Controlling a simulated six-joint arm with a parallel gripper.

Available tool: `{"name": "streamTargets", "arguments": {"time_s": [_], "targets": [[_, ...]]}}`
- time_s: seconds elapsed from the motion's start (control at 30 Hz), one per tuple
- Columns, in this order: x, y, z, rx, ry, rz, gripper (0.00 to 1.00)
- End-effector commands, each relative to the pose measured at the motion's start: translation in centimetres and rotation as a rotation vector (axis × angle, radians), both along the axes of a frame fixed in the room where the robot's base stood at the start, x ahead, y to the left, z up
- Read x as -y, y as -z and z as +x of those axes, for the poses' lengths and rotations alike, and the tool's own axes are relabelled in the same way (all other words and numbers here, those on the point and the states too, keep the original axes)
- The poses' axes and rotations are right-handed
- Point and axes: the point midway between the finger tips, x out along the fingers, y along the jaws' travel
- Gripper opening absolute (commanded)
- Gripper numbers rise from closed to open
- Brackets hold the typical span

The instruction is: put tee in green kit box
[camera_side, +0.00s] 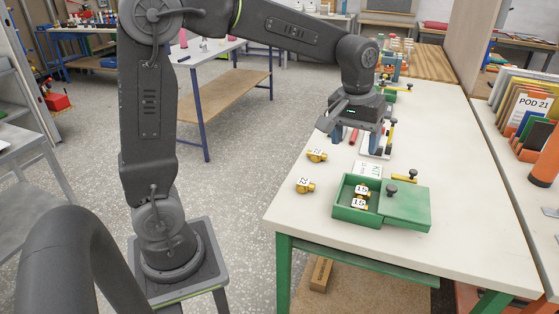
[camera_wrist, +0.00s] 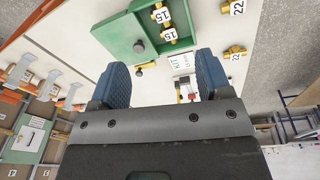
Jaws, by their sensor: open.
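The green kit box (camera_side: 357,215) stands on the white table with its lid (camera_side: 408,208) off to the right side, leaving a compartment open. Two brass fittings labelled 15 (camera_side: 360,190) lie in it. Two brass fittings labelled 22 lie on the table to its left, one nearer (camera_side: 305,186) and one farther (camera_side: 316,156). I cannot tell which fittings are tees. The box (camera_wrist: 117,30) and a 22 fitting (camera_wrist: 234,52) also show in the wrist view. My gripper (camera_side: 355,139) is open and empty, pointing down beyond the box, its blue fingers (camera_wrist: 163,85) apart.
A white KIT card (camera_side: 367,170) lies behind the box. A yellow-and-black valve (camera_side: 404,177) lies beside it, and red and yellow parts lie under my gripper. A rack of folders (camera_side: 524,110) stands on the right bench. The table's front is clear.

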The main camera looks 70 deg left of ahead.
Motion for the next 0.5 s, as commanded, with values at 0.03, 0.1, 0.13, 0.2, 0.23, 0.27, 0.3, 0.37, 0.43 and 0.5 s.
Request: {"name": "streamTargets", "arguments": {"time_s": [0.03,0.1,0.13,0.2,0.23,0.27,0.3,0.37,0.43,0.5], "targets": [[0.4,-1.2,-2.2,0.04,0.053,0.009,0.71],[0.8,-2.2,-4.8,0.086,0.127,0.024,0.71],[0.9,-2.5,-6.0,0.106,0.158,0.032,0.71],[1.3,-2.9,-8.6,0.152,0.231,0.052,0.71],[1.4,-3.0,-9.8,0.172,0.262,0.061,0.71],[1.6,-3.1,-10.8,0.191,0.293,0.07,0.71],[1.7,-3.0,-12.3,0.215,0.333,0.083,0.71],[1.9,-2.8,-14.2,0.25,0.388,0.102,0.71],[2.1,-2.3,-16.0,0.284,0.444,0.124,0.71],[2.2,-1.7,-17.4,0.31,0.487,0.142,0.71]]}}
